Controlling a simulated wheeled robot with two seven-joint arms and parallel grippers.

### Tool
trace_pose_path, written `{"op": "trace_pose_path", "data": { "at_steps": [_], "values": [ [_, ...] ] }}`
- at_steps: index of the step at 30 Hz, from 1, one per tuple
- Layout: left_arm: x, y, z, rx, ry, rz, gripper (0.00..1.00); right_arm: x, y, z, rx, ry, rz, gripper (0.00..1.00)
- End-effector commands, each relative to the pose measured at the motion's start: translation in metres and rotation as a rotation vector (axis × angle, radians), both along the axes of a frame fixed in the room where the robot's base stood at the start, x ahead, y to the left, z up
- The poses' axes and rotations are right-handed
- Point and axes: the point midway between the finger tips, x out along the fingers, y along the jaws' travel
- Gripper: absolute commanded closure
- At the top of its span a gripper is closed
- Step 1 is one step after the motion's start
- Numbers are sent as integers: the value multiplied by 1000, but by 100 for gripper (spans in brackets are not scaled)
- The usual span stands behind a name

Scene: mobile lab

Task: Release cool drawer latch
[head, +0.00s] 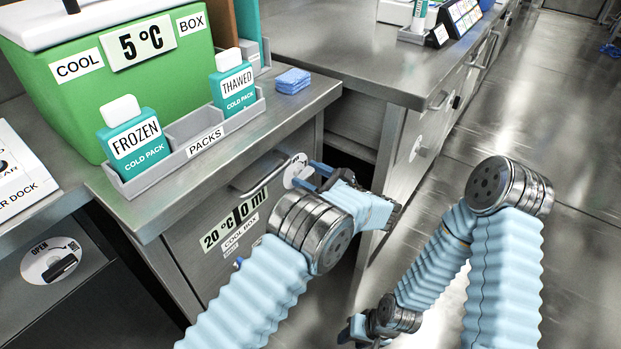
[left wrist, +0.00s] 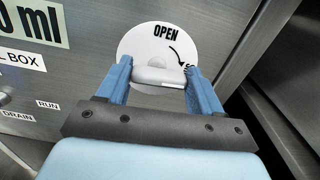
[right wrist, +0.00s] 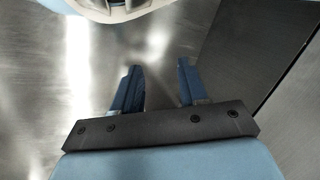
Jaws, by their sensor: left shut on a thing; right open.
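The cool drawer (head: 225,225) is the metal front under the bench, labelled "20 °C", "0 ml" and "COOL BOX", with a bar handle (head: 258,178). Its latch is a pale knob (left wrist: 158,72) on a round white dial (left wrist: 133,45) marked "OPEN" with a curved arrow. My left gripper (left wrist: 160,85) has a blue finger on each side of the knob and is shut on it. In the head view the dial (head: 297,168) is partly hidden behind my left gripper (head: 318,176). My right gripper (right wrist: 160,85) is open and empty, low over the floor.
A green cool box (head: 130,75) stands on the bench, with FROZEN (head: 135,140) and THAWED (head: 233,85) cold packs in a grey rack (head: 180,145).

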Motion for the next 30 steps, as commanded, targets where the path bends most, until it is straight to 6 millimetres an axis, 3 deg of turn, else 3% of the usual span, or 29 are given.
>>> {"op": "trace_pose_path", "data": {
  "at_steps": [21, 30],
  "values": [
    [-3, 1, -6, -364, -502, -2, 64, 9, -23, -84, -35, -18, -41, 57],
    [-5, 2, -6, -532, -733, 0, 64, 8, -19, -119, -26, -10, -36, 57]
  ]
}}
